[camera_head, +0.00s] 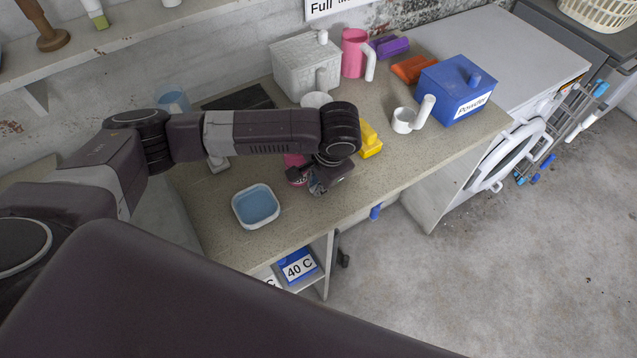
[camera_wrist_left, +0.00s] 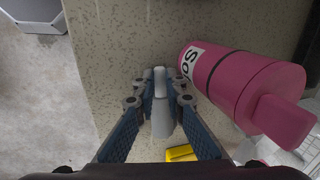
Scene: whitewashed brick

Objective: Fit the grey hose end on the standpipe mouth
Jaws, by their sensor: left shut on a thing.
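My left gripper (camera_head: 318,187) is low over the counter, beside a pink bottle (camera_head: 294,160). In the left wrist view the gripper (camera_wrist_left: 160,95) is shut on a slim light grey piece (camera_wrist_left: 162,118), which points away from the wrist. I cannot tell whether this is the grey hose end; no trailing hose shows. The pink bottle (camera_wrist_left: 240,82) lies to its right there, apart from the fingers. In the head view my wrist hides the held piece. I cannot make out a standpipe mouth in either view. My right gripper is not in view.
A blue-filled white tray (camera_head: 256,206) stands left of the gripper on the counter (camera_head: 215,205). A yellow object (camera_head: 370,140), a white cup (camera_head: 403,120) and a blue Powder box (camera_head: 456,90) stand to the right. A white washer (camera_head: 510,155) stands beyond them.

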